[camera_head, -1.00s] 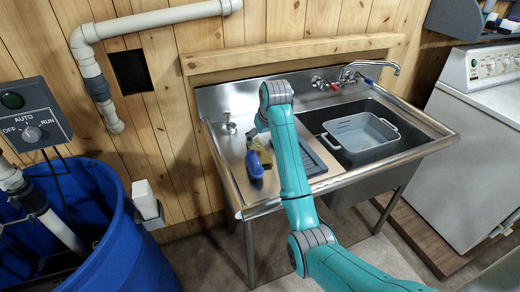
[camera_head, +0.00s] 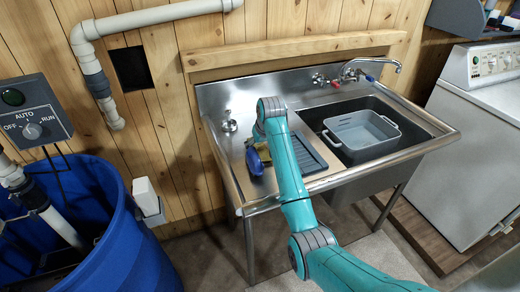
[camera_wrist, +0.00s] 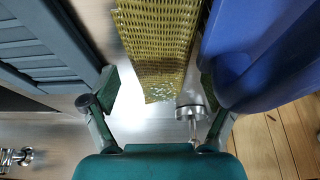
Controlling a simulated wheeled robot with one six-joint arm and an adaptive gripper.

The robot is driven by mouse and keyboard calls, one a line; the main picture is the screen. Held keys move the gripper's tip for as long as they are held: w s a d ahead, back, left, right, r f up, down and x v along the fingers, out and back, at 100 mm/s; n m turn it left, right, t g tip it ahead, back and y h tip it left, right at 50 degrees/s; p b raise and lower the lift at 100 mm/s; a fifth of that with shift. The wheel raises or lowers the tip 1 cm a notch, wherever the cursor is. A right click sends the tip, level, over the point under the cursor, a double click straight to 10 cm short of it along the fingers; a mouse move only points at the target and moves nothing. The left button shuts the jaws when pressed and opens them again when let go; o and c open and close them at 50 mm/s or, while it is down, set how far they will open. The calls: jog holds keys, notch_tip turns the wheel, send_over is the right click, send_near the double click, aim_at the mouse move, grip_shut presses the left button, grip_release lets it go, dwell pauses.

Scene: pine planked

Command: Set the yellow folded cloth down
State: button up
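The yellow folded cloth (camera_wrist: 155,40) is a woven-textured yellow-green strip in the wrist view, lying lengthwise between the two fingers of my gripper (camera_wrist: 158,85). The fingers stand wide apart, with a gap visible between each fingertip and the cloth's near end. In the head view a small part of the cloth (camera_head: 263,152) shows on the left side of the steel drainboard (camera_head: 232,168), beside my arm. My arm hides most of the gripper there. Whether the cloth lies fully flat on the steel is hard to tell.
A blue object (camera_head: 254,163) lies close beside the cloth and the right finger (camera_wrist: 265,50). A grey ribbed mat (camera_head: 308,155) is on the other side. A grey tub (camera_head: 362,134) stands in the sink basin. A tap knob (camera_head: 229,122) stands behind.

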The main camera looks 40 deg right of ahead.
aim_at(260, 146)
jog(key=c, duration=1.3)
notch_tip(260, 146, up, 9)
jog(key=shift+r, duration=0.55)
